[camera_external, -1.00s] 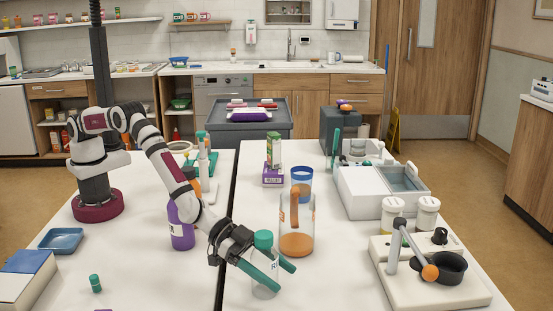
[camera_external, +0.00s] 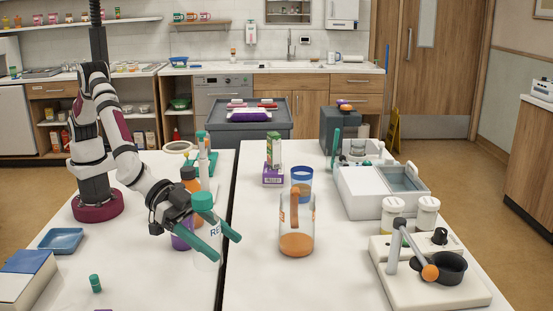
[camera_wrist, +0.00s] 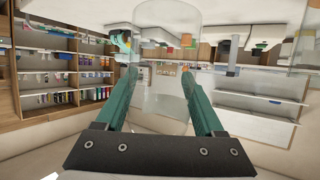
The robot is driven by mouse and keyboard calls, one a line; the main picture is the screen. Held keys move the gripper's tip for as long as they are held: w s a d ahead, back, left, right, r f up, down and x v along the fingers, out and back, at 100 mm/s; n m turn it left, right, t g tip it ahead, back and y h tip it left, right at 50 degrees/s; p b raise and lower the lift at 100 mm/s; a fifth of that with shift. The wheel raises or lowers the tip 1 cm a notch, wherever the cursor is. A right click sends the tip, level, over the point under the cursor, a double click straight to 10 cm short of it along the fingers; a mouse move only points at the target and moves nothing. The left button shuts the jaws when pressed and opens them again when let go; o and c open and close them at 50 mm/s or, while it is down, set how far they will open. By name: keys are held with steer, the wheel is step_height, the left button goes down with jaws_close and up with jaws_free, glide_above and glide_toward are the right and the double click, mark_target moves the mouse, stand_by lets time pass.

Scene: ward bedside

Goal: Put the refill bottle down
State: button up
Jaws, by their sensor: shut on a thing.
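The refill bottle (camera_external: 207,257) is a clear bottle with a teal cap and a label starting "RE". My gripper (camera_external: 228,249) is shut on it, with one teal finger on each side of its body. The bottle is upright over the left table, near the gap between the tables. I cannot tell whether its base touches the tabletop. In the wrist view the bottle (camera_wrist: 163,92) shows as a clear cylinder between the fingers (camera_wrist: 158,72).
A clear jug with orange contents (camera_external: 296,243) stands on the right table. A blue tray (camera_external: 61,240) and a small green-capped vial (camera_external: 95,283) lie left. The left table's front is mostly clear.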

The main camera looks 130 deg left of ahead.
steer(key=s+a+r+n+g+y, duration=0.1)
steer(key=s+a+n+g+y, duration=0.2)
steer(key=a, duration=0.5)
steer(key=s+a+r+n+g+y, duration=0.1)
steer(key=s+a+n+g+y, duration=0.1)
steer(key=s+a+n+y, duration=0.45)
steer(key=s+a+f+n+g, duration=0.2)
steer(key=s+a+n+g, duration=0.4)
steer(key=s+a, duration=0.4)
steer(key=shift+m+g+y, duration=0.45)
steer(key=shift+m+g, duration=0.05)
steer(key=shift+m, duration=0.05)
steer(key=a+f, duration=1)
steer(key=shift+s+a+f, duration=0.15)
steer(key=shift+s+a, duration=0.25)
steer(key=shift+f, duration=0.25)
